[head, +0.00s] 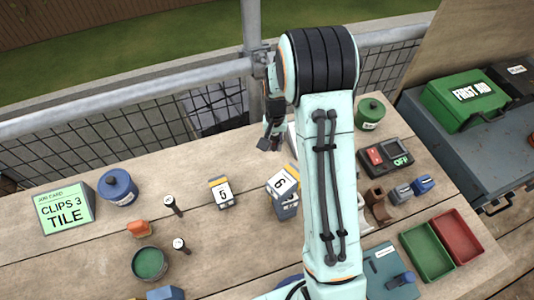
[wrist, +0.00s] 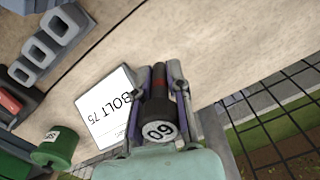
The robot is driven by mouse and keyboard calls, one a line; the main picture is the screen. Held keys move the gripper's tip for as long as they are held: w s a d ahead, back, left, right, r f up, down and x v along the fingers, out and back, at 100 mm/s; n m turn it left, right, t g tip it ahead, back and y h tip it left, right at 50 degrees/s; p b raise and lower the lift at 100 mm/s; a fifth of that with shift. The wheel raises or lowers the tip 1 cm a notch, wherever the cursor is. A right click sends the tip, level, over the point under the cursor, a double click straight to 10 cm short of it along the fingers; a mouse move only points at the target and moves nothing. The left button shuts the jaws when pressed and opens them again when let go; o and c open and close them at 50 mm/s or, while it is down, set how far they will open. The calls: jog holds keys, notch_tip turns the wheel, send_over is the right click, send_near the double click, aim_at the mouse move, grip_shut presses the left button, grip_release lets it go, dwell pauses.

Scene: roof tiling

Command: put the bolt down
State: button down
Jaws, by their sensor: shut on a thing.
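My gripper (head: 270,138) is at the back edge of the bench, left of my arm's forearm in the head view. In the wrist view my gripper (wrist: 157,76) is shut on the bolt (wrist: 158,105). The bolt is a dark cylinder with a red mark and a white end bearing a number, 60 or 09 depending on which way up. A white card (wrist: 106,108) reading "BOLT 75" lies on the wood beside the gripper. Whether the bolt touches the bench cannot be told.
Two bolts with white heads (head: 172,205) (head: 181,245) stand at left. Boxes numbered 5 (head: 222,192) and 6 (head: 283,185), a green canister (head: 370,113) and a switch box (head: 387,156) share the bench. A railing (head: 130,93) runs behind.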

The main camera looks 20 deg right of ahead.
jog(key=shift+r, duration=0.85)
jog(key=shift+s+a, duration=0.15)
jog(key=shift+s, duration=0.25)
jog(key=s+a+r+n, duration=0.2)
jog(key=s+a+n, duration=0.15)
jog(key=a, duration=0.75)
jog(key=s+a+r+n, duration=0.15)
jog(key=a+n, duration=0.25)
jog(key=a, duration=0.8)
send_over(167, 180)
jog(key=f, duration=0.9)
jog(key=shift+s+d+f, duration=0.15)
jog(key=shift+s+f, duration=0.05)
jog(key=shift+f, duration=0.1)
jog(key=shift+w+a+f, duration=0.2)
jog(key=shift+w+f, duration=0.1)
jog(key=shift+f, duration=1.55)
